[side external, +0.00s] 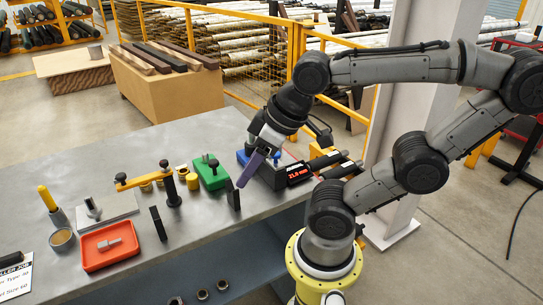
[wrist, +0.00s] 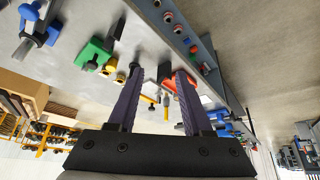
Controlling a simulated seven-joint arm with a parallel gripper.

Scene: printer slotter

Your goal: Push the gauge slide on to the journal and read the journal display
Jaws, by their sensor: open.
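My gripper (side external: 252,167) is over the back right of the bench, beside the gauge. In the wrist view its two purple fingers (wrist: 158,76) are spread with nothing held between them. The gauge (side external: 270,172) is a dark block with blue parts, partly hidden behind my gripper. A blue slide part (side external: 277,156) stands on it. The journal display (side external: 298,173) is lit red and seems to read 21.9 mm. Dark rollers (side external: 335,163) lie just right of it, one perhaps the journal. In the wrist view, blue and grey gauge parts (wrist: 30,14) show at the upper left.
A green block (side external: 211,173), yellow cups (side external: 182,172), a yellow arm on a black post (side external: 145,179) and upright black plates (side external: 158,223) stand left of my gripper. A red tray (side external: 108,246) sits near the bench front. Bare bench (side external: 60,175) lies at the back left.

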